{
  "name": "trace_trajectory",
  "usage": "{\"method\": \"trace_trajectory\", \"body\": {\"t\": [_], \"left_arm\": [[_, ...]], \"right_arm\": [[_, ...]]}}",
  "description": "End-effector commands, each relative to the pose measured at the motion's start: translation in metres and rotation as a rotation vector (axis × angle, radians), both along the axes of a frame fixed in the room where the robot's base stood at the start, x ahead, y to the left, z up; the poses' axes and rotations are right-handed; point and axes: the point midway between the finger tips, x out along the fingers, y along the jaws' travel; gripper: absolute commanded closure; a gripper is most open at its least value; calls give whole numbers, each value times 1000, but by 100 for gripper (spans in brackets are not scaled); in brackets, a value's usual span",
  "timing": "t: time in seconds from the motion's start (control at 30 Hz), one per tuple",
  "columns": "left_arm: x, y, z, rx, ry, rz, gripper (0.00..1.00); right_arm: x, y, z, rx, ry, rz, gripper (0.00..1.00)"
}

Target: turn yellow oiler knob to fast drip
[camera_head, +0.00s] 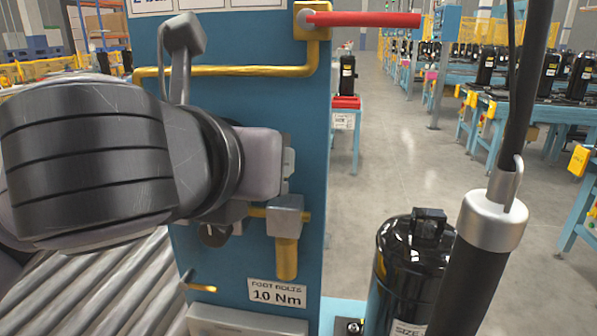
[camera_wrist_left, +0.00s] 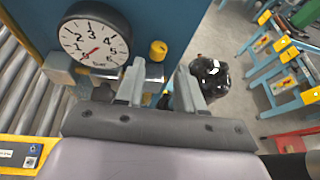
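In the left wrist view a yellow knob (camera_wrist_left: 158,50) stands beside the blue panel, just beyond my left gripper's fingertips. My left gripper (camera_wrist_left: 160,88) is open, with a clear gap between its two fingers and the knob roughly in line with that gap. I see no contact with the knob. In the head view my left gripper (camera_head: 287,163) is in front of the blue panel (camera_head: 300,100), just above a grey block with an amber bowl (camera_head: 287,258). The knob is not visible there; my gripper seems to hide it. My right gripper is not in view.
A round pressure gauge (camera_wrist_left: 95,42) sits left of the knob. A red lever (camera_head: 365,19) juts right from the panel top. A black compressor (camera_head: 405,270) stands right of the panel, behind a hanging black tool with a silver cap (camera_head: 492,220). Rollers (camera_head: 110,285) lie lower left.

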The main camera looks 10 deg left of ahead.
Motion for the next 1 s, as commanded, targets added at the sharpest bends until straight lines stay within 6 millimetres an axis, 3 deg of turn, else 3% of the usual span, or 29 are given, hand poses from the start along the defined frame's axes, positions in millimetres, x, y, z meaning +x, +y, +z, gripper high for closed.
{"method": "trace_trajectory", "body": {"t": [0.17, 0.6, 1.0], "left_arm": [[-8, 7, -3, 20, 14, -9, 63], [45, 1, -26, 21, 19, -10, 63], [55, 0, -29, 22, 16, -11, 63]], "right_arm": [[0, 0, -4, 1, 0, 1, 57], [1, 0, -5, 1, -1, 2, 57], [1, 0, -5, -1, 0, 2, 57]]}}
